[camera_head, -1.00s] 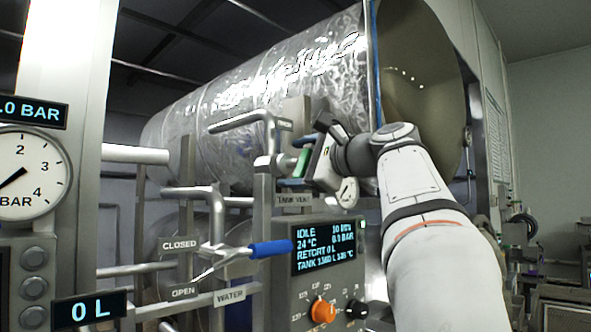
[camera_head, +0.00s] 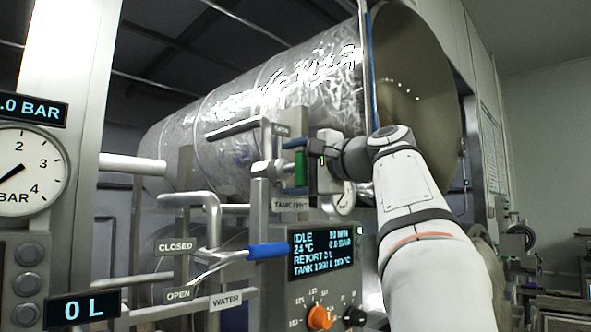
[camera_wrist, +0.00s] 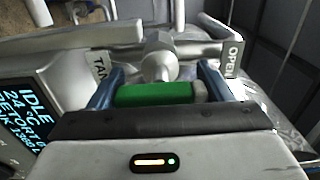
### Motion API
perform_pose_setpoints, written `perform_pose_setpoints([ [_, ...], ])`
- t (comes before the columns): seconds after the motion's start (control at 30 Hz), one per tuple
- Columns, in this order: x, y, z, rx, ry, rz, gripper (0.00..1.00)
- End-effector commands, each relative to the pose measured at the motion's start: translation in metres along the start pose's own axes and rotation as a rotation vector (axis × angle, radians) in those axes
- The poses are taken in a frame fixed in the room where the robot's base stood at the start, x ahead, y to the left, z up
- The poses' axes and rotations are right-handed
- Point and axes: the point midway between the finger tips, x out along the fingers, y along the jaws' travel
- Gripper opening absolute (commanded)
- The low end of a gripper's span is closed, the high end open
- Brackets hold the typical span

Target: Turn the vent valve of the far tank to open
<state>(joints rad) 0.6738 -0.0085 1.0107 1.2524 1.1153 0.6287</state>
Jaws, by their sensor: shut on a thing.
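The tank vent valve has a green handle (camera_head: 300,168), above the TANK VENT label (camera_head: 290,204) and in front of the big silver vessel. My gripper (camera_wrist: 158,88) is shut on the green handle, with one blue finger at each side of it in the wrist view. The handle (camera_wrist: 155,94) lies across that view, below a round metal valve stem (camera_wrist: 160,58). An OPEN plate (camera_wrist: 232,55) stands to the right of the stem; it also shows above the handle in the head view (camera_head: 281,129). In the head view my gripper partly hides the valve.
The water valve's blue lever (camera_head: 268,250) sits lower left, beside CLOSED (camera_head: 175,246) and OPEN (camera_head: 178,294) plates. A control panel screen (camera_head: 321,252) reading IDLE is below the vent valve. A pipe (camera_head: 235,128) runs close to its left. A pressure gauge (camera_head: 25,170) is far left.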

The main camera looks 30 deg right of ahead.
Motion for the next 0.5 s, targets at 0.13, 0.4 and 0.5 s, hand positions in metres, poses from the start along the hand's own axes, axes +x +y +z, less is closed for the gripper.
perform_pose_setpoints([
  [0.13,0.0,-0.0004,0.0001,-0.004,0.001,0.0,0.5],
  [0.4,0.0,-0.0003,0.0002,-0.003,0.0,0.0,0.83],
  [0.5,0.0001,-0.0002,0.0003,-0.002,0.0,0.0,0.92],
])
